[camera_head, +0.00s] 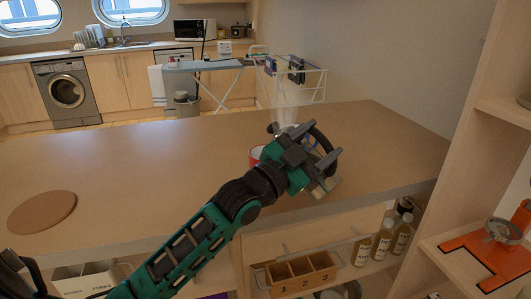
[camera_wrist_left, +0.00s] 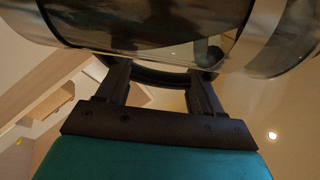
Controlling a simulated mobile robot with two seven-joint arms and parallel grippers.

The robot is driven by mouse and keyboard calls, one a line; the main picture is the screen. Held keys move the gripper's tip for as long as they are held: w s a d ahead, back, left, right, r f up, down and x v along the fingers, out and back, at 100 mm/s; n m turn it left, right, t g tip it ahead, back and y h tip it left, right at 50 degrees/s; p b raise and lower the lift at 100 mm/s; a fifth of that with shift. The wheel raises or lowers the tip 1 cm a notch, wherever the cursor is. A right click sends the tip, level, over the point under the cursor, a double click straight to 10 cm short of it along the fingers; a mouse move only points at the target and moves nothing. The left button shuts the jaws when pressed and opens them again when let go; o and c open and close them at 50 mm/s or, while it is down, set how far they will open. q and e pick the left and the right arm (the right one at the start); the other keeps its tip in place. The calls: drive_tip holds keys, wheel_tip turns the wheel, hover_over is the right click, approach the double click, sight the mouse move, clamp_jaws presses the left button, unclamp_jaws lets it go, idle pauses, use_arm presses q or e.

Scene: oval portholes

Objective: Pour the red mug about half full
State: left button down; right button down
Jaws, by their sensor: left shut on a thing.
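My left gripper (camera_head: 318,160) is above the right part of the counter, shut on the dark handle of a clear glass jug (camera_head: 287,113). In the left wrist view the jug (camera_wrist_left: 150,28) spans the top, with its black handle (camera_wrist_left: 152,76) between the fingers (camera_wrist_left: 160,92). The jug looks tilted; its contents and any stream of liquid cannot be made out. The red mug (camera_head: 256,154) stands on the counter just left of my gripper. My wrist hides most of it, so its inside and fill level do not show. My right gripper is not in view.
A round brown mat (camera_head: 42,212) lies at the left of the counter (camera_head: 130,165), which is otherwise clear. Below are bottles (camera_head: 382,243) and a numbered wooden box (camera_head: 297,274). A shelf at right holds an orange-red item (camera_head: 490,255). A drying rack (camera_head: 297,85) stands behind.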

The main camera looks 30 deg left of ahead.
sight(312, 128)
use_arm(q)
drive_tip(key=shift+a+r+n+t+y, duration=0.25)
drive_tip(key=shift+a+r+n, duration=0.15)
drive_tip(key=shift+r+n, duration=0.35)
drive_tip(key=shift+a+r+n+t+y, duration=0.15)
drive_tip(key=shift+a+r+n+y, duration=0.15)
drive_tip(key=shift+r+n, duration=0.45)
idle(1.8)
